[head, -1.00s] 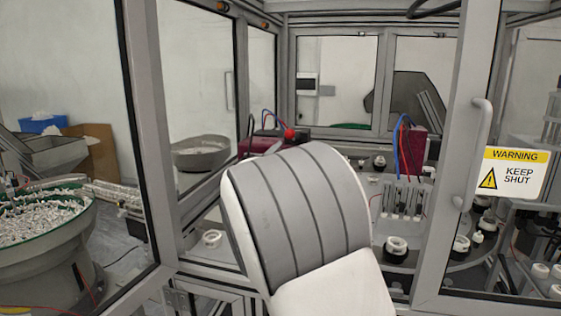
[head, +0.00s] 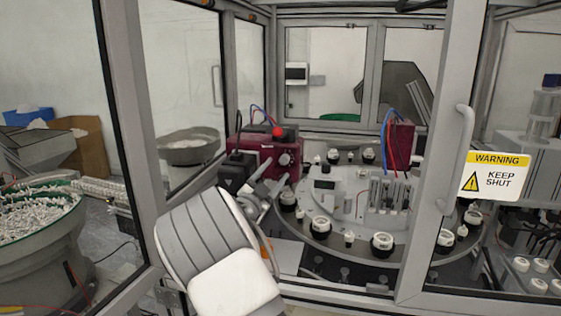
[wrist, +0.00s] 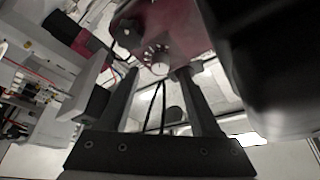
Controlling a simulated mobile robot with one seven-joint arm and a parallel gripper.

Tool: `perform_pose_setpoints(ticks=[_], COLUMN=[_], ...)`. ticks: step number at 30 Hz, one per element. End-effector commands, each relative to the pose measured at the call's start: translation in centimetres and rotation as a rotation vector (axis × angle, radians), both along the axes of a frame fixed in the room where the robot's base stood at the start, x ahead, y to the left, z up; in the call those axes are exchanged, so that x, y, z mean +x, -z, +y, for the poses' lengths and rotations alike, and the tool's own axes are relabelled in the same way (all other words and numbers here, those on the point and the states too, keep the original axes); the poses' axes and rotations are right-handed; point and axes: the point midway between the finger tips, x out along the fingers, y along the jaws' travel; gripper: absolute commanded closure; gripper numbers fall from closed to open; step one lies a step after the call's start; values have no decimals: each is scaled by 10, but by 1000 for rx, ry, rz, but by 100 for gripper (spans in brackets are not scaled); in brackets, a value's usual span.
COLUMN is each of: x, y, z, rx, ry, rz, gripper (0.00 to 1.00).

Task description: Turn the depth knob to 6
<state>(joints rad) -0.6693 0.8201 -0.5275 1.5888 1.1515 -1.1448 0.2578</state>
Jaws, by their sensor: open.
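A dark red unit (head: 255,150) stands at the back left inside the cell, with a red ball on top. Its front carries a round pale knob (wrist: 160,67) with light dial marks around it, seen in the wrist view. I cannot read the label or the setting there. In the head view a small pale knob (head: 285,160) shows on the unit's face. My gripper (wrist: 158,74) is open, its two dark fingers pointing toward the red unit, with the knob seen between the fingertips. I see no finger touching it. In the head view my arm partly hides the gripper.
A round turntable (head: 312,246) with several white-and-black cap holders lies right of my arm. The grey door frame (head: 440,150) with a warning sign (head: 496,175) stands at the right. A dark second knob (wrist: 127,34) sits on the red unit.

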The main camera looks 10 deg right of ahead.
Motion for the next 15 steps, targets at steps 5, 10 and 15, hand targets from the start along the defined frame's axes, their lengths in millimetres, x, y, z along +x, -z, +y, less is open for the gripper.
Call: perform_pose_setpoints(ticks=[5, 10, 15], x=[20, 28, 30], y=[-9, -11, -11], z=[-15, -22, -22], rx=[-1, -2, -1], ry=[0, -1, -2], rz=[1, 1, 2], gripper=[36, 36, 36])
